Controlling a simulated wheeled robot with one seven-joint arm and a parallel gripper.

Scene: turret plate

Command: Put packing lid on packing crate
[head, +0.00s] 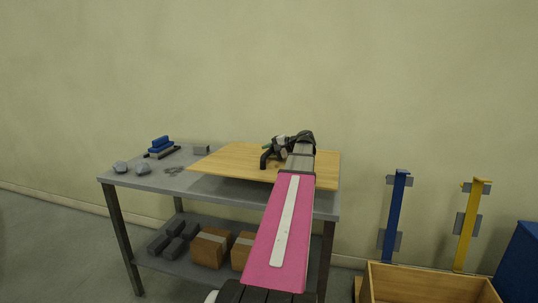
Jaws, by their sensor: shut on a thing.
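A wide, flat wooden board, which looks like the packing lid (235,160), is over the right part of the grey table.
The grey table (225,192) holds a blue-topped block (160,144) and grey lumps (143,169) at left. Its lower shelf bears brown boxes (210,247) and dark blocks. A blue post (394,220), a yellow post (468,225) and a blue bin (522,265) stand around the crate.

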